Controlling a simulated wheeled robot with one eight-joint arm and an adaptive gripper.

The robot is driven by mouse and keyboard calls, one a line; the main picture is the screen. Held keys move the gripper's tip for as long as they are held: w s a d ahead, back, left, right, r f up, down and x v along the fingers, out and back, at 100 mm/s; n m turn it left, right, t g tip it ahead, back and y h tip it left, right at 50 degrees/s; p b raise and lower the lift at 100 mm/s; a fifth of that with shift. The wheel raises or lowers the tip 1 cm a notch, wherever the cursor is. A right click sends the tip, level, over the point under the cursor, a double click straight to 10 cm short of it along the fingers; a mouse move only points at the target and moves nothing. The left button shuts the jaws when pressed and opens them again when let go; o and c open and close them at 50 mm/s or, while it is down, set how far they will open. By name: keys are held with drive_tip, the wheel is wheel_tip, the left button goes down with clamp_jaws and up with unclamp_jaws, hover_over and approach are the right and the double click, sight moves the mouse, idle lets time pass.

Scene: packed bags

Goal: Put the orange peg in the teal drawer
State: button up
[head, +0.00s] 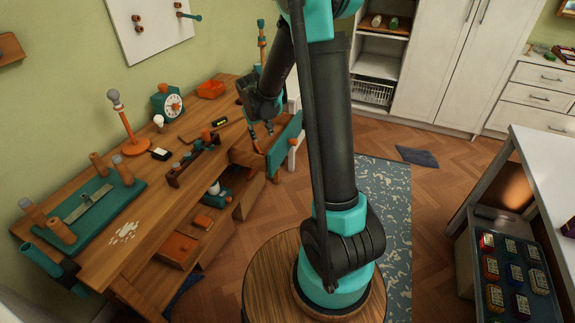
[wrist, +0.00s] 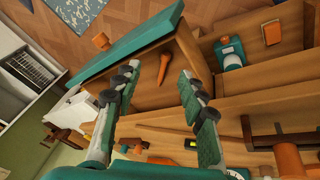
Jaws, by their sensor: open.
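The teal drawer (head: 284,146) is pulled out at the right end of the workbench. Its teal front panel (wrist: 125,48) and wooden inside show in the wrist view. The orange peg (wrist: 163,69) shows over the drawer's inside, between my fingertips and apart from both. I cannot tell for sure whether it rests on the drawer floor. My gripper (head: 261,128) is above the drawer, pointing down; its two fingers are spread in the wrist view (wrist: 161,76). The peg is not clearly visible in the head view.
The wooden workbench (head: 97,262) holds an orange stand (head: 133,145), a teal clock (head: 168,102), a red-orange tray (head: 211,89) and a teal mat with upright pegs (head: 118,196). Another open drawer (head: 190,232) lies left of the teal one, with a teal bottle (wrist: 231,53) nearby.

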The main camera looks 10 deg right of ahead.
drive_tip(key=s+d+m, duration=0.1)
drive_tip(key=s+d, duration=0.2)
drive_tip(key=s, duration=1.1)
drive_tip(key=s+d+r+m+y, duration=0.1)
drive_tip(key=s+d, duration=0.3)
drive_tip(key=s, duration=1)
drive_tip(key=shift+y, duration=0.3)
